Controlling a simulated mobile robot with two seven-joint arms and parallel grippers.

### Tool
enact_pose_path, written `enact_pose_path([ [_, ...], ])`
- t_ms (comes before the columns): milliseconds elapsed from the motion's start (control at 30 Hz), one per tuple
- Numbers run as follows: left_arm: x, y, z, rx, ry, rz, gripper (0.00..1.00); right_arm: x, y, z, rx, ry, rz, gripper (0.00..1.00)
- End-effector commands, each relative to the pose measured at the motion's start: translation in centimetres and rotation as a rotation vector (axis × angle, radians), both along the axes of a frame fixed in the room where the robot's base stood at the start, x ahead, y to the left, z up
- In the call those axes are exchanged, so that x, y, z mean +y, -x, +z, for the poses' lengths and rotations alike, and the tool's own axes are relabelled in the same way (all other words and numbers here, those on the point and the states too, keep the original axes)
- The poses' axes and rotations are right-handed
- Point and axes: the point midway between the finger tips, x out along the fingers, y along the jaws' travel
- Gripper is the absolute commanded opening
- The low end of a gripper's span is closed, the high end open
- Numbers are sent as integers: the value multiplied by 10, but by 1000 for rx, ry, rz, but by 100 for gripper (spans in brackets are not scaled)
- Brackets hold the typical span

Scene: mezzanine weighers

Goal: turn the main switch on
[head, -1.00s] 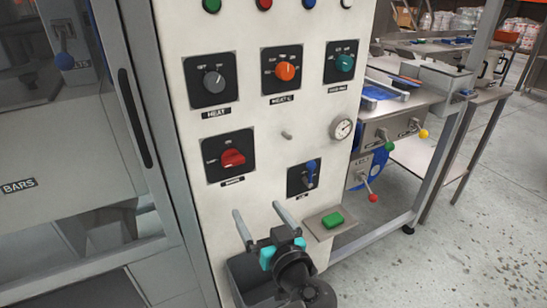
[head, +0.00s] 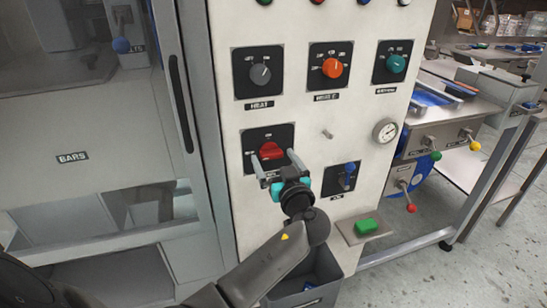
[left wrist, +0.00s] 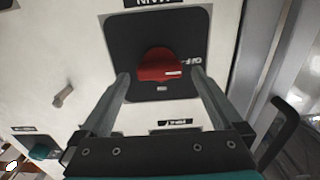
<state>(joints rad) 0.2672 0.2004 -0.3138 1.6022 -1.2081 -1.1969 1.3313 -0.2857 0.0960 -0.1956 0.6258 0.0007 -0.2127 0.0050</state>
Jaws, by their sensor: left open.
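The main switch is a red rotary knob (head: 271,151) on a black plate (head: 253,138), low on the left of the pale panel. My left gripper (head: 275,160) is open just in front of it, with grey fingers pointing at the plate. In the left wrist view, which is turned upside down, the red knob (left wrist: 158,65) lies between the two fingertips (left wrist: 160,75), with a gap on each side. The white mark on the knob is at its right end there, towards lettering that looks like OFF. Whether the fingertips touch the plate cannot be told.
Above are the grey heat knob (head: 261,75), an orange knob (head: 333,68) and a teal knob (head: 396,64). A small peg (head: 328,134), gauge (head: 385,131) and blue-tipped toggle (head: 349,169) are to the right. A green button (head: 366,226) sits on a shelf below, near a grey bin (head: 312,292).

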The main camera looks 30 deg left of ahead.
Motion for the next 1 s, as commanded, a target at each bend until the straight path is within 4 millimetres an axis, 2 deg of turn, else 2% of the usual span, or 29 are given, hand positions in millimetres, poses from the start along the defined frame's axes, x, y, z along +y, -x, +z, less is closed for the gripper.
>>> enact_pose_path([
  [133, 9, -7, 0, 0, -1, 0, 100, 0, -1, -1, -1, 1, 0, 0],
  [433, 10, -9, 0, 0, 0, -1, 100, -3, -7, 0, -10, 3, 0, 0],
  [1000, 10, -8, 0, 1, 0, 0, 37, -3, -8, 0, -11, 5, 0, 0],
])
